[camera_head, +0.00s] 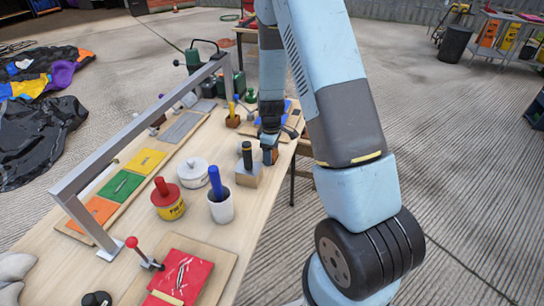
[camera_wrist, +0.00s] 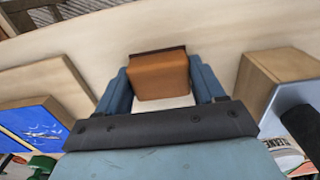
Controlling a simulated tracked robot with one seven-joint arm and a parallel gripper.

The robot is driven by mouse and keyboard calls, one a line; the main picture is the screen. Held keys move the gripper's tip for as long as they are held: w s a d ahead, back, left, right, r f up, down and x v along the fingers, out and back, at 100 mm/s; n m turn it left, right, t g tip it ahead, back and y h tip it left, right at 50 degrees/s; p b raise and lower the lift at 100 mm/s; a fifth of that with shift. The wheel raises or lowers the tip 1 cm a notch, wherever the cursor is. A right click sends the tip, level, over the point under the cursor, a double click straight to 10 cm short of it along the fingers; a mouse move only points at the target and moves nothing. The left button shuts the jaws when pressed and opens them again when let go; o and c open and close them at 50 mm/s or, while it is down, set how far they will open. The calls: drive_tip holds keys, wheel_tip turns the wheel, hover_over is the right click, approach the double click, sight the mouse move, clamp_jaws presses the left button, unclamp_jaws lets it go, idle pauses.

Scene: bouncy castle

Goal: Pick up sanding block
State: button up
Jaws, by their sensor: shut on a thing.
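The sanding block (camera_wrist: 160,76) is an orange-brown block with a dark strip along its far edge. In the wrist view it sits between the two blue fingers of my gripper (camera_wrist: 162,88), which is shut on it. In the head view my gripper (camera_head: 269,140) is at the right edge of the workbench, and a small orange part of the sanding block (camera_head: 270,156) shows below it. The rest of the block is hidden by my gripper there. I cannot tell whether the block touches the bench top or is just above it.
A wooden block with a black-handled tool (camera_head: 248,172) stands close by on the near side. A blue panel on a board (camera_wrist: 35,122) is on the other side. A white cup (camera_head: 220,207), cans and a grey metal frame (camera_head: 140,135) occupy the workbench (camera_head: 262,205).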

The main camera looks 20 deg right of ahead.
drive_tip(key=shift+c, duration=1.1)
drive_tip(key=shift+r, duration=0.1)
drive_tip(key=shift+r, duration=0.3)
wheel_tip(320, 180, up, 2)
drive_tip(key=shift+r, duration=0.1)
drive_tip(key=s+d+r, duration=0.2)
drive_tip(key=s+r, duration=0.8)
drive_tip(key=s, duration=0.3)
drive_tip(key=shift+s+d, duration=0.2)
drive_tip(key=shift+s, duration=0.2)
